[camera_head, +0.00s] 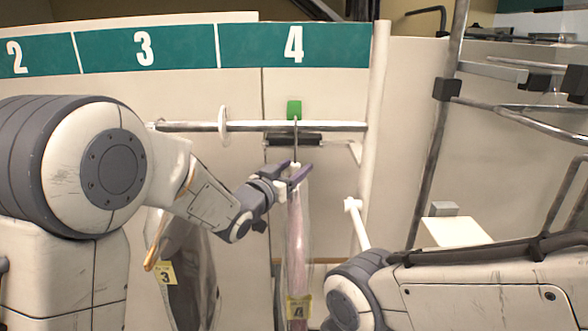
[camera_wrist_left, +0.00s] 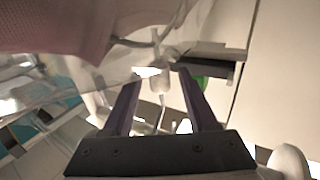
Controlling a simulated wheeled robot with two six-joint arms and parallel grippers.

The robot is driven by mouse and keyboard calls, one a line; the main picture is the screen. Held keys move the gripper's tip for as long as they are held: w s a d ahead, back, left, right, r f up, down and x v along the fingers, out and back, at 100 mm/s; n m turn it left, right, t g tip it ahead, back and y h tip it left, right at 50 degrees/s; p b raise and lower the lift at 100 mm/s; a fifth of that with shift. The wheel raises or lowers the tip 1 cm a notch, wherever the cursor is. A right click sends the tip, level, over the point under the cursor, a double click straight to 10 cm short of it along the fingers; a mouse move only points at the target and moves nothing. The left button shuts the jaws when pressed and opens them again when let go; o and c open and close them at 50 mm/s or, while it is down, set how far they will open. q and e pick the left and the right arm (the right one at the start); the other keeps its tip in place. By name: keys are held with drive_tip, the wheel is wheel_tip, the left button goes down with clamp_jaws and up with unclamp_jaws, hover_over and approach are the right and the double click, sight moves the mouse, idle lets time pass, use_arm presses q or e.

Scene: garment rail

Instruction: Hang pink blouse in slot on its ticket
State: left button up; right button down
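The pink blouse (camera_head: 297,225) hangs upright in a clear bag, with a yellow ticket marked 4 (camera_head: 299,308) near its lower end. Its hanger hook (camera_head: 295,135) reaches the rail (camera_head: 335,126) under the number 4 sign (camera_head: 293,45), in front of a green marker (camera_head: 294,109). My left gripper (camera_head: 294,170) is at the hanger's neck, just above the bag. In the left wrist view, its fingers stand apart, with a pale neck piece (camera_wrist_left: 160,82) between them, and pink cloth (camera_wrist_left: 50,28) shows at upper left. My right gripper is out of view.
A dark garment (camera_head: 190,268) in a clear bag with ticket 3 (camera_head: 165,273) hangs to the left, partly behind my left arm. A white disc (camera_head: 223,120) sits on the rail. A white post (camera_head: 376,110) stands right of the rail.

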use_arm(q)
drive_tip(key=shift+f, duration=0.1)
drive_tip(key=shift+s+a, duration=0.2)
drive_tip(key=shift+s, duration=0.1)
drive_tip(key=b+v, duration=0.4)
drive_tip(key=v, duration=0.5)
drive_tip(key=s+a+f+n+g+y, duration=0.1)
drive_tip(key=a+f+n+g+y, duration=0.2)
drive_tip(key=f, duration=0.4)
drive_tip(key=s+a+f+n+g+y, duration=0.1)
drive_tip(key=a+f+y, duration=0.3)
drive_tip(key=a+f, duration=0.2)
drive_tip(key=s+a+f+n+g+y, duration=0.15)
drive_tip(key=s+a+f+g, duration=0.35)
drive_tip(key=s+f, duration=0.55)
drive_tip(key=s+d+m+g+b, duration=0.2)
drive_tip(key=s+d+m+g, duration=0.1)
drive_tip(key=s+d, duration=0.4)
drive_tip(key=s+d+m+g+b, duration=0.2)
drive_tip(key=s+d, duration=0.5)
drive_tip(key=s, duration=0.4)
drive_tip(key=shift+s+f+m+g+h, duration=0.3)
drive_tip(key=shift+s+m+g+h, duration=0.1)
drive_tip(key=shift+m+g, duration=0.6)
